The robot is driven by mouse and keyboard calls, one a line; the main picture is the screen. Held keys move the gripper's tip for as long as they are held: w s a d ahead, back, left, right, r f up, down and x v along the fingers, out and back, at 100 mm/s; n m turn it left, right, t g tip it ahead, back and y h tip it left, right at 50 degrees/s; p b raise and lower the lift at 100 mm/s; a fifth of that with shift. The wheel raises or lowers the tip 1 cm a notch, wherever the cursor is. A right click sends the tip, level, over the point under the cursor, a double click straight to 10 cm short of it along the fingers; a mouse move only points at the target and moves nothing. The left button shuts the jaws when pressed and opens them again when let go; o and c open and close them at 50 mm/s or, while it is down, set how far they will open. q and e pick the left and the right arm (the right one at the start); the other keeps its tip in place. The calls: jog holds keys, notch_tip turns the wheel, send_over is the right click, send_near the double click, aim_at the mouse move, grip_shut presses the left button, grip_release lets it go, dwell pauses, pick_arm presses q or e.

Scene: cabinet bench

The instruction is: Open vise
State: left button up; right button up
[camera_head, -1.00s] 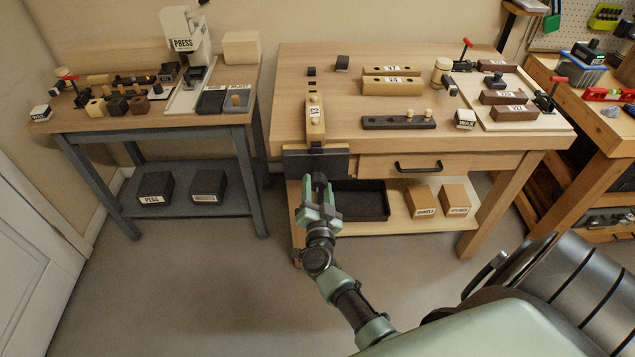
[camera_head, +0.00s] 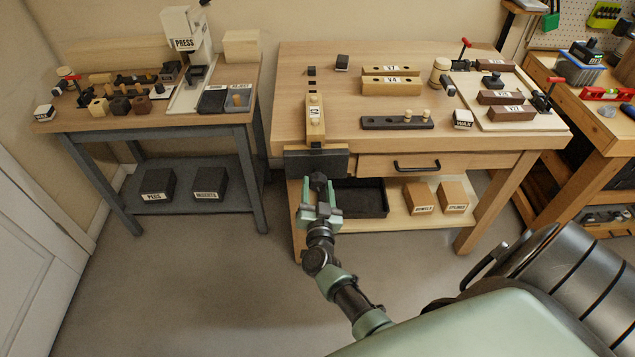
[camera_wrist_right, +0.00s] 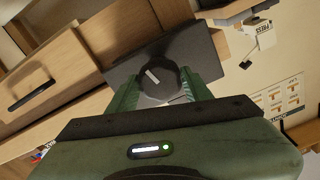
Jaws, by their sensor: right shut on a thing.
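The vise's dark jaw plate (camera_head: 316,163) is at the front left edge of the wooden bench. A pale wooden block (camera_head: 315,118) with round pegs lies on the bench top right behind it. My right gripper (camera_head: 319,190) is in front of the plate, shut on the dark round vise knob (camera_head: 318,181). In the wrist view the knob (camera_wrist_right: 158,80), with a pale line on its face, sits between the green fingers, in front of the dark plate (camera_wrist_right: 195,48). I cannot tell whether there is a gap at the jaw. My left gripper is out of view.
The bench drawer (camera_head: 440,163) with its black handle is right of the vise. A black tray (camera_head: 360,199) and two labelled boxes stand on the shelf below. A press table (camera_head: 150,119) stands at the left. The floor in front is clear.

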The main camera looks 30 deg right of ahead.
jog(key=shift+n+p, duration=0.45)
jog(key=shift+n, duration=0.25)
jog(key=shift+n, duration=0.3)
jog(key=shift+s+n+p, duration=0.1)
jog(key=shift+n+p, duration=1)
jog(key=shift+n, duration=0.1)
jog(key=shift+f+n, duration=0.1)
jog(key=shift+n, duration=0.5)
jog(key=shift+p, duration=0.3)
